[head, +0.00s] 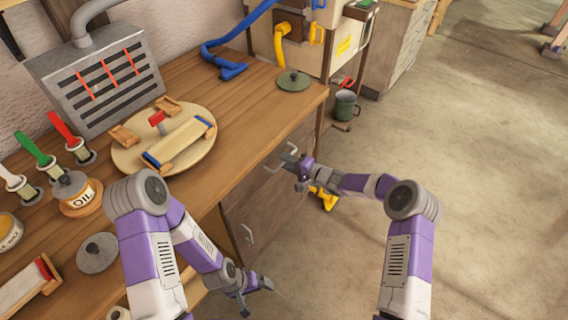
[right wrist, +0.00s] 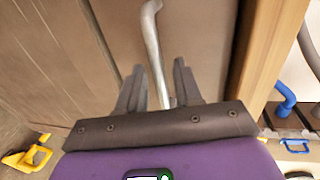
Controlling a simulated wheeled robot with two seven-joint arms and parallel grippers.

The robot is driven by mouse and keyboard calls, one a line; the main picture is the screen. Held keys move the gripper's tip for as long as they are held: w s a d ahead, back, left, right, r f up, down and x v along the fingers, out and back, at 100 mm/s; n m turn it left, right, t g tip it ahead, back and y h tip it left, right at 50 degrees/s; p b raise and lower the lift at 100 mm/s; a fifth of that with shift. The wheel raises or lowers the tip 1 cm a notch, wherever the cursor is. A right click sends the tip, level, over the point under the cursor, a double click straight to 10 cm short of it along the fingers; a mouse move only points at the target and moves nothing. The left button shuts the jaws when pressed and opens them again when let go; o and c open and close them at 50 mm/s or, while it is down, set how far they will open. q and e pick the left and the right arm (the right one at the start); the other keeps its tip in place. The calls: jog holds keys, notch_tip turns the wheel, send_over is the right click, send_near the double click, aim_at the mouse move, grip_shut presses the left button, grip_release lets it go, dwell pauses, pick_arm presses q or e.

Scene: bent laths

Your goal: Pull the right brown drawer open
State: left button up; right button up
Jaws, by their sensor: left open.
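The right brown drawer (right wrist: 200,45) fills the middle of the right wrist view, its front looking flush with the wood around it. Its pale metal bar handle (right wrist: 152,38) runs down between the fingers of my right gripper (right wrist: 160,72). The fingers stand apart on either side of the handle, with small gaps showing. In the head view my right gripper (head: 282,160) is at the bench front, just below the top's edge. My left gripper (head: 257,285) is open and empty, low in front of the bench near another pale handle (head: 248,235).
The wooden workbench (head: 230,110) carries a round board (head: 188,160) with laths, jars and a grey slatted box (head: 100,75). A yellow object (head: 323,197) lies on the floor below my right gripper. Floor to the right is clear.

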jog(key=shift+w+a+f, duration=0.15)
jog(key=shift+w+a, duration=0.3)
jog(key=shift+a, duration=0.1)
grip_shut()
